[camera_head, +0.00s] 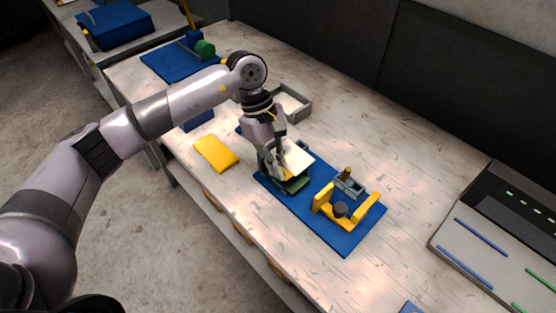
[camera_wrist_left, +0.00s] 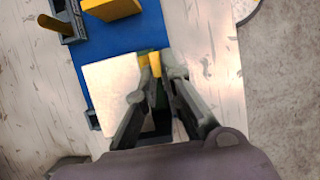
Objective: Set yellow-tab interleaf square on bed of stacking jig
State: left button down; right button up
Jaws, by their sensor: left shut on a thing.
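The interleaf is a pale, cream square (camera_head: 298,158) with a yellow tab (camera_head: 287,174). My left gripper (camera_head: 278,172) is shut on the tab, and the square extends to its right. In the left wrist view the pale square (camera_wrist_left: 108,85) lies left of my left gripper's fingertips (camera_wrist_left: 157,72), with yellow between them. The dark green stacking jig (camera_head: 294,187) stands on a blue mat under the interleaf and the gripper. The interleaf covers most of its bed, and I cannot tell whether they touch. My right gripper is not in view.
A yellow fixture (camera_head: 322,198) with a dark knob shares the blue mat (camera_head: 345,238). A yellow pad (camera_head: 216,153) lies left of the gripper. A grey tray (camera_head: 293,103) stands behind the arm. A panelled unit (camera_head: 465,250) is at right; bare bench lies between.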

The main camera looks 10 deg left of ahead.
pick_arm(q)
jog(key=shift+f, duration=0.1)
jog(key=shift+f+b, duration=0.3)
jog(key=shift+b, duration=0.25)
jog(key=c, duration=1.7)
grip_release()
jog(key=shift+r, duration=0.1)
